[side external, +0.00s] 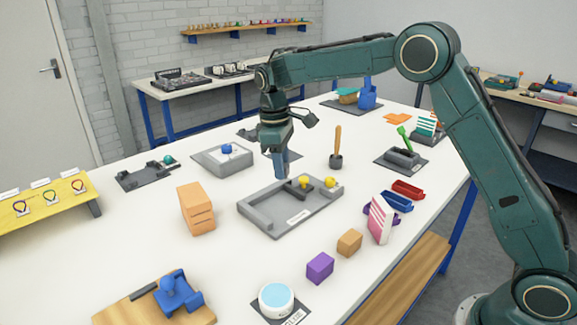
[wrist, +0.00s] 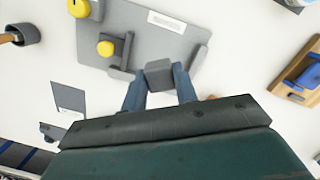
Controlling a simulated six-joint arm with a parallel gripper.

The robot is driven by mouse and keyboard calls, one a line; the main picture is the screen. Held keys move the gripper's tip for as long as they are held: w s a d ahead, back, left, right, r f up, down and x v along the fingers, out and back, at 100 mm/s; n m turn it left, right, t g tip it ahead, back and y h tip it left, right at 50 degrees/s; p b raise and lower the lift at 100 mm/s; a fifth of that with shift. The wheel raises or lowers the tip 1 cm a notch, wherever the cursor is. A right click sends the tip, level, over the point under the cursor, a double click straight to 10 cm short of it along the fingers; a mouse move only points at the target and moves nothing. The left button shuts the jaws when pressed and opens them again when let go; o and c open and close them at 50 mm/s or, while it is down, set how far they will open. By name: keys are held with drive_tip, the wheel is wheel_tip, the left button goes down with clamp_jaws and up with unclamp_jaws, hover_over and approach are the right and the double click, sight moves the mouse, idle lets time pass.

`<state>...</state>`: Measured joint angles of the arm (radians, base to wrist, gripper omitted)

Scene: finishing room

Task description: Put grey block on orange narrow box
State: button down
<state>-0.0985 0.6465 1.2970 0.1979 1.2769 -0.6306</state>
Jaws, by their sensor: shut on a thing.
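My gripper (side external: 281,172) points down over the back of the grey tray (side external: 262,222) in the side view. In the wrist view my gripper (wrist: 160,82) has its two blue fingers on either side of a grey block (wrist: 160,74), shut on it. In the side view I cannot tell the block apart from the fingers and tray, nor whether it is clear of the tray. The orange narrow box (side external: 197,209) stands upright on the white table, left of the tray and apart from my gripper. In the wrist view only a small orange-brown bit shows beside the right finger.
Yellow knobs (side external: 304,182) stand on the tray. A wooden-handled tool (side external: 337,148) stands behind it. A grey fixture with a blue knob (side external: 226,150) lies at back left. Purple (side external: 320,268) and tan (side external: 349,242) blocks lie in front. Table around the orange box is clear.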

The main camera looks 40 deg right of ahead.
drive_tip(key=w+a+n, duration=0.2)
drive_tip(key=n, duration=0.2)
drive_tip(key=n+t, duration=0.2)
drive_tip(key=n, duration=2.1)
approach(198, 198)
drive_tip(key=shift+d+f+y, duration=0.2)
drive_tip(key=shift+d+f, duration=0.15)
drive_tip(key=shift+d, duration=0.2)
drive_tip(key=shift+d+f+y, duration=0.2)
drive_tip(key=shift+d+f, duration=0.15)
drive_tip(key=shift+d, duration=0.25)
drive_tip(key=shift+w+a+r+n, duration=0.1)
drive_tip(key=shift+a+n, duration=0.7)
drive_tip(key=shift+n, duration=0.6)
drive_tip(key=shift+f, duration=2.5)
drive_tip(key=shift+f, duration=0.15)
drive_tip(key=c, duration=1.1)
unclamp_jaws()
